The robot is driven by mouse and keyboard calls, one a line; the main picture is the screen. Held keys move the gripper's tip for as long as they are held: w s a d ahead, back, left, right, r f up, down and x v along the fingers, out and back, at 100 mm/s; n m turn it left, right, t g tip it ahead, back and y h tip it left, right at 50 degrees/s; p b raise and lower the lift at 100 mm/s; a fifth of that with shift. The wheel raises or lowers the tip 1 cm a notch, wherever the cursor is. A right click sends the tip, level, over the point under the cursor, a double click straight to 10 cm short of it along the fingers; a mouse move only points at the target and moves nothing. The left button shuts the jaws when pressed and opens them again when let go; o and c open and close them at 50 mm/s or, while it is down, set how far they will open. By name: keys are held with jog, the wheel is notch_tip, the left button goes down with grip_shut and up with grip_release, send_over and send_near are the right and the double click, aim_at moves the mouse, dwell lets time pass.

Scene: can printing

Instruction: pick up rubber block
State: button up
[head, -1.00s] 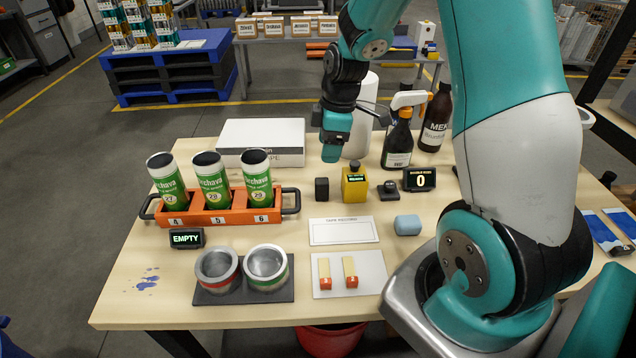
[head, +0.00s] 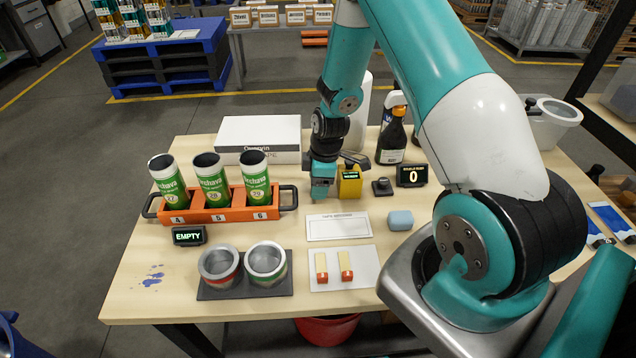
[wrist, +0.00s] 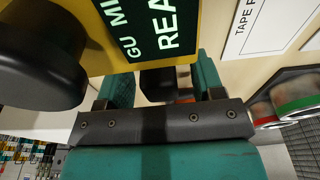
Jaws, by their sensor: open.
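The rubber block, which I take to be the small black cube, shows in the wrist view as a dark block (wrist: 163,82) between the two teal fingers. In the head view it is hidden behind my gripper (head: 320,194). My gripper is open and lowered at the tabletop, with its fingers on either side of the block. Whether they touch it I cannot tell.
A yellow gauge (head: 349,184) stands close at the gripper's right, with a dark sensor (head: 382,187) and counter display (head: 411,176) beyond. The orange can rack (head: 230,213) is at left. A pale blue block (head: 400,220) and white card (head: 338,227) lie in front.

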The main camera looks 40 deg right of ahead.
jog(key=c, duration=1)
jog(key=shift+r, duration=0.15)
